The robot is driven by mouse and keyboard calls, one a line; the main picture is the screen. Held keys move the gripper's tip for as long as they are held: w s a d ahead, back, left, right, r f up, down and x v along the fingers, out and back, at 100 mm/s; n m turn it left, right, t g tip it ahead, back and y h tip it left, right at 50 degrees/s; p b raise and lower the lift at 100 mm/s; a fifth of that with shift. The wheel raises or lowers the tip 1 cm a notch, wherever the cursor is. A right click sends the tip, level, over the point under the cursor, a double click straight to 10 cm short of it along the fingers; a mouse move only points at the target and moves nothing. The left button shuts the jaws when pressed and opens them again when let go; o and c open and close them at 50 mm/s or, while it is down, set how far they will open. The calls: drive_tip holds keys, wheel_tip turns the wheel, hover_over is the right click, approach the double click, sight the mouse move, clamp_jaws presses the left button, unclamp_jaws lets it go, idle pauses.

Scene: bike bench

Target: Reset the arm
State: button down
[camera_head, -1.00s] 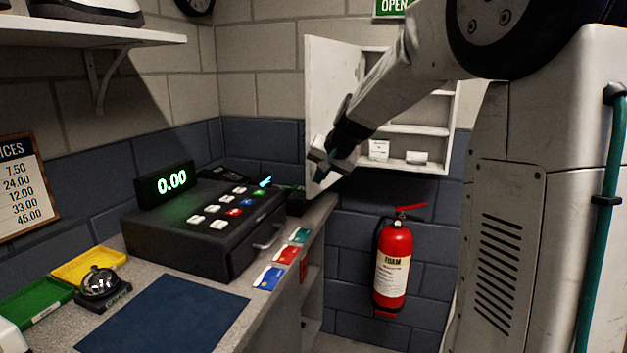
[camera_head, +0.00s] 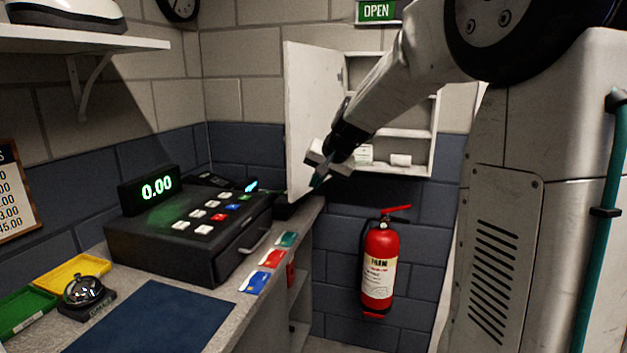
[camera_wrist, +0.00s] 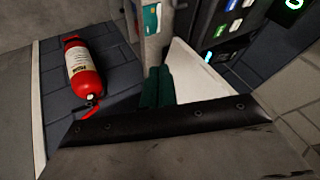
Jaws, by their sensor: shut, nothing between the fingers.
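My gripper (camera_head: 318,179) is at the end of my arm, in front of the open white wall cabinet, right of the cash register. It is shut and empty. In the wrist view, my gripper's dark teal fingers (camera_wrist: 157,88) show close together with nothing between them. The white cabinet (camera_head: 433,150) hangs on the back wall with its door (camera_head: 312,95) swung open to the left. My arm covers part of the cabinet and its shelves. Whether the gripper touches the door cannot be told.
A black cash register (camera_head: 190,222) stands on the counter, with coloured cards (camera_head: 272,258) along the counter edge. A blue mat (camera_head: 150,320) and a bell (camera_head: 84,291) lie nearer. A red fire extinguisher (camera_head: 380,268) hangs below the cabinet, also in the wrist view (camera_wrist: 83,70).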

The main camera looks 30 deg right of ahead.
drive_tip(key=a+v, duration=0.2)
drive_tip(key=v, duration=0.7)
drive_tip(key=shift+r, duration=0.2)
drive_tip(key=s+a+f+n+g, duration=0.2)
drive_tip(key=s+a+f, duration=0.2)
drive_tip(key=s, duration=0.6)
drive_tip(key=s+a+f+n+g, duration=0.2)
drive_tip(key=s+a, duration=0.4)
drive_tip(key=s, duration=0.4)
drive_tip(key=s+a+f+n+g, duration=0.2)
drive_tip(key=s+a+f+n, duration=0.2)
drive_tip(key=s, duration=0.7)
wheel_tip(320, 180, down, 2)
drive_tip(key=shift+a+f+h, duration=0.1)
drive_tip(key=shift+a+h, duration=0.3)
drive_tip(key=shift+a, duration=0.5)
